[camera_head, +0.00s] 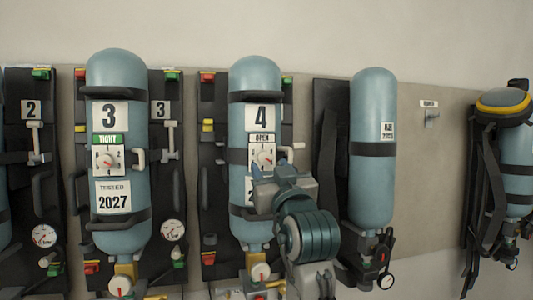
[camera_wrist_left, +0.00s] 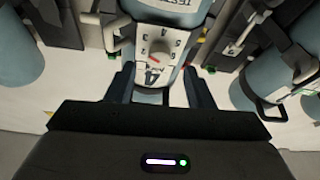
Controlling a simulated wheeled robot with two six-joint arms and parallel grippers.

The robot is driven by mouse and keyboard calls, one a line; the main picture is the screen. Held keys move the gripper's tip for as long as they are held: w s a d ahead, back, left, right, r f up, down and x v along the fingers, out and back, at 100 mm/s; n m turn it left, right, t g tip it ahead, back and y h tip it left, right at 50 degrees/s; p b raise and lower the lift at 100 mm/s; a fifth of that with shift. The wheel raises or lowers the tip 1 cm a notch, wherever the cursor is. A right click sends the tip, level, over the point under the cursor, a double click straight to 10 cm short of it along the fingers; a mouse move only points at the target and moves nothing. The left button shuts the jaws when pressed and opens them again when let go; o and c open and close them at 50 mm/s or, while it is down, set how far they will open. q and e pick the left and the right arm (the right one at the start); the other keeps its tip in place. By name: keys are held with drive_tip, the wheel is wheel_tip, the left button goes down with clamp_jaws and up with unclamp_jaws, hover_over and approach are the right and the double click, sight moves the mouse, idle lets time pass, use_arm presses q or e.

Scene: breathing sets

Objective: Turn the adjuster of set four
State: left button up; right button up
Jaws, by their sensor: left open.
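Set four is a blue cylinder (camera_head: 257,77) marked 4 on a dark backplate. Below the 4, under an OPEN label, is a white adjuster dial (camera_head: 263,155) with a red pointer. In the left wrist view the dial (camera_wrist_left: 158,57) appears upside down, with numbers around it and a large 4 closer to the gripper. My left gripper (camera_head: 277,173) is in front of the cylinder, just below the dial, and hides its lower label. Its two fingers (camera_wrist_left: 160,88) are spread wide with nothing held between them. My right gripper is in neither view.
Set three (camera_head: 120,75), with a TIGHT label, hangs to the left. An unnumbered blue cylinder (camera_head: 372,105) hangs to the right, close to my arm. Hoses, side handles and gauges (camera_head: 173,230) stick out around the sets. A small hook (camera_head: 432,117) is on the right panel.

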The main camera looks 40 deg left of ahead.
sight(265, 159)
use_arm(q)
drive_tip(key=shift+p+x, duration=0.75)
drive_tip(key=shift+x, duration=1.15)
drive_tip(key=c, duration=1)
